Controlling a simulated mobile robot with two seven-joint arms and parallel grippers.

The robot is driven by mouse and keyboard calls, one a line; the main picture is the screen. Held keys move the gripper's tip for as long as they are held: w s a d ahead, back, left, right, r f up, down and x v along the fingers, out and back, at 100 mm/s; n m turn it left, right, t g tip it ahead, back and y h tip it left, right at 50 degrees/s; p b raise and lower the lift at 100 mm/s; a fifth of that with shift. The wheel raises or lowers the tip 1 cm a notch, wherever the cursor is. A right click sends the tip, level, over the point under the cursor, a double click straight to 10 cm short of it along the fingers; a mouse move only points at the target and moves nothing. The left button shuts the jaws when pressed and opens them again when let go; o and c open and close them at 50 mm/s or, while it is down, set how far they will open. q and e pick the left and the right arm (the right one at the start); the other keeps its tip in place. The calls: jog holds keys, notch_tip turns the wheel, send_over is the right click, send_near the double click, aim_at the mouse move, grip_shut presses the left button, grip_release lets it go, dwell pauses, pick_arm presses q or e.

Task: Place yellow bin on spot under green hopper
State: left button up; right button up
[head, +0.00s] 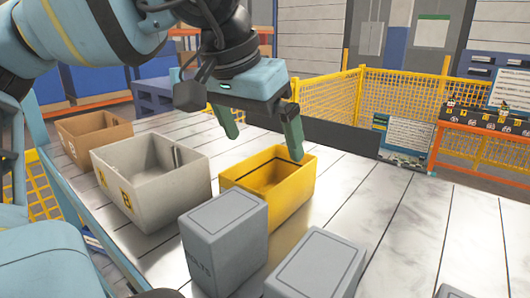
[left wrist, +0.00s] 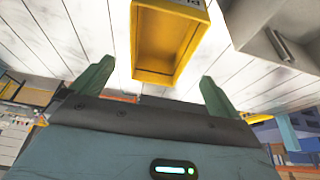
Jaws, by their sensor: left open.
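The yellow bin (head: 272,188) is open-topped and looks empty. It stands upright on the pale plank table between a grey-white bin and grey boxes. In the left wrist view the yellow bin (left wrist: 170,45) lies ahead of the fingers, roughly between their lines. My left gripper (head: 260,140) is open above the bin's back side, one green finger near its back right rim and the other off to the left. I cannot tell whether a finger touches the rim. Both fingers of the left gripper (left wrist: 155,85) are apart with nothing between them. No green hopper is seen. My right gripper is not in view.
A grey-white bin (head: 150,180) stands close left of the yellow bin, with a brown bin (head: 92,138) behind it. Grey lidded boxes (head: 225,240) stand in front. A yellow mesh fence (head: 405,100) stands behind.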

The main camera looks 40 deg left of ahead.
pick_arm(q)
jog(key=v, duration=0.6)
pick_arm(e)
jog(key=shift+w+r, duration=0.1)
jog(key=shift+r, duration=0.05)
pick_arm(q)
jog(key=shift+r, duration=0.1)
